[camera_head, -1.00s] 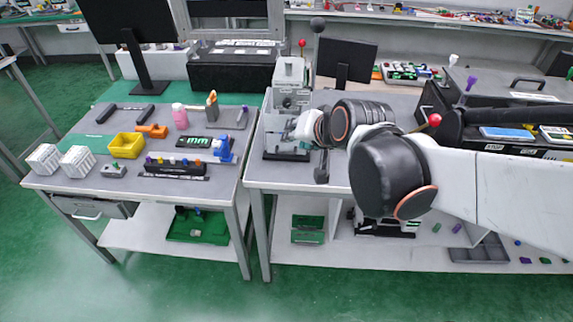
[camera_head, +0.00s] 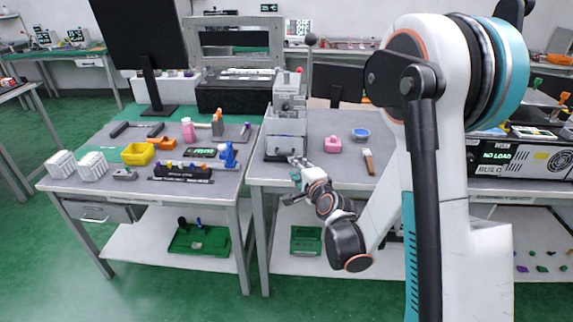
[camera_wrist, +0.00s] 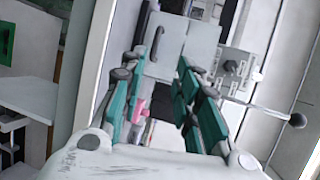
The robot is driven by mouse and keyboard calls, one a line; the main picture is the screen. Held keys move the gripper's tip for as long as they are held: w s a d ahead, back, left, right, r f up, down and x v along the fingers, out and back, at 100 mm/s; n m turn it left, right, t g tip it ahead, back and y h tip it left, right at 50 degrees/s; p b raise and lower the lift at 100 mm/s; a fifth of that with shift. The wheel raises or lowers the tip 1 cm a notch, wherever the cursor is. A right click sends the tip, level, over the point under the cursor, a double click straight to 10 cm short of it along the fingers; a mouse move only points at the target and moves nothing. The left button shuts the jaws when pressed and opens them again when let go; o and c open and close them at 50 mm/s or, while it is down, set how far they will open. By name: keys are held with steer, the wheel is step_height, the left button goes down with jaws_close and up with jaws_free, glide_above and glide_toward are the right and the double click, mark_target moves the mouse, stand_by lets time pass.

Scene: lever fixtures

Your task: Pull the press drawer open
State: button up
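The press (camera_head: 287,100) is a grey upright device on the front edge of the right-hand table. Its drawer (camera_head: 285,147) is the pale box low on its front and looks shut. In the wrist view, a flat grey front (camera_wrist: 166,45) bears a dark bar handle (camera_wrist: 157,42). My gripper (camera_head: 296,168) is low in front of the press, near the drawer. In the wrist view, the teal fingers of my gripper (camera_wrist: 160,64) are spread apart and empty. The handle lies beyond the fingertips, between their lines, and appears apart from them.
A ball-topped lever (camera_head: 311,40) rises beside the press. A pink object (camera_head: 333,145), a blue-topped container (camera_head: 360,134) and a brush-like tool (camera_head: 368,160) lie to its right. The left table (camera_head: 75,183) holds several items, with a gap between the tables.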

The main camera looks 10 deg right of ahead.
steer(key=f, duration=0.1)
steer(key=b, duration=0.2)
glide_toward(286, 141)
steer(key=shift+m, duration=0.3)
steer(key=w+f, duration=0.1)
steer(key=w+a+f, duration=0.1)
steer(key=w+f, duration=0.1)
steer(key=w+a+f, duration=0.1)
steer(key=w+f, duration=0.1)
steer(key=shift+a+f, duration=0.1)
steer(key=shift+f, duration=0.05)
jaws_close()
